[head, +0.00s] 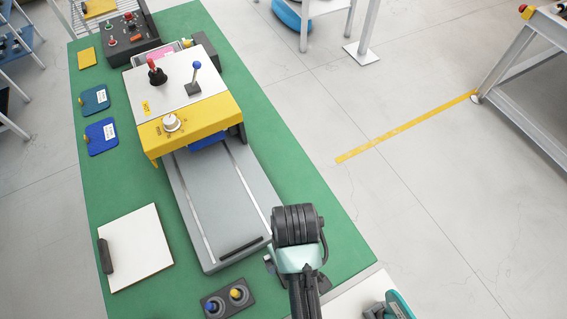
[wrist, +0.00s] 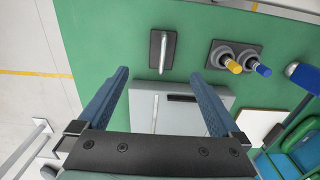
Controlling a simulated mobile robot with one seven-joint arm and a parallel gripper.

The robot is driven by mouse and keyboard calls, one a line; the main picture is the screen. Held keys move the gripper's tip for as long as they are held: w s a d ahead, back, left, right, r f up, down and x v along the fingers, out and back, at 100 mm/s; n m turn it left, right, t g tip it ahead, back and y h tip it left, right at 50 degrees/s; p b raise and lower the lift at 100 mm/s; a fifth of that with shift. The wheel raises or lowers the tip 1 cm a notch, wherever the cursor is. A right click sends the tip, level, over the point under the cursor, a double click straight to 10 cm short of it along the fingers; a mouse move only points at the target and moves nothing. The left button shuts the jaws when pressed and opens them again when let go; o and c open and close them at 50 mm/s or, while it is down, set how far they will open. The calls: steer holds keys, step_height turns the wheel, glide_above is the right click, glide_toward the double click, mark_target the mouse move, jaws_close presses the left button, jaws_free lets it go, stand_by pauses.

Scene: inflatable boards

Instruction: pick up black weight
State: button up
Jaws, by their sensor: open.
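A dark rectangular piece with a silver bar along its top (wrist: 163,50) lies on the green table. It is the likeliest black weight, but I cannot tell for sure. In the wrist view it sits just beyond and between the fingertips, apart from them. My gripper (wrist: 158,75) is open with nothing between its blue-grey fingers. In the head view my arm covers that part of the table, and neither the piece nor the gripper shows clearly.
A small box with yellow and blue knobs (head: 227,298) is beside it. A grey machine bed (head: 215,195) runs to a yellow-edged control box (head: 190,125). A white board with a black bar (head: 137,245) lies left. The green table's (head: 100,190) right edge is close.

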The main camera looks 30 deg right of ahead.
steer(key=f, duration=0.9)
steer(key=f+p, duration=0.1)
steer(key=f, duration=0.3)
steer(key=shift+w+a+f, duration=0.25)
steer(key=shift+w+a, duration=0.05)
steer(key=shift+w, duration=0.05)
jaws_close()
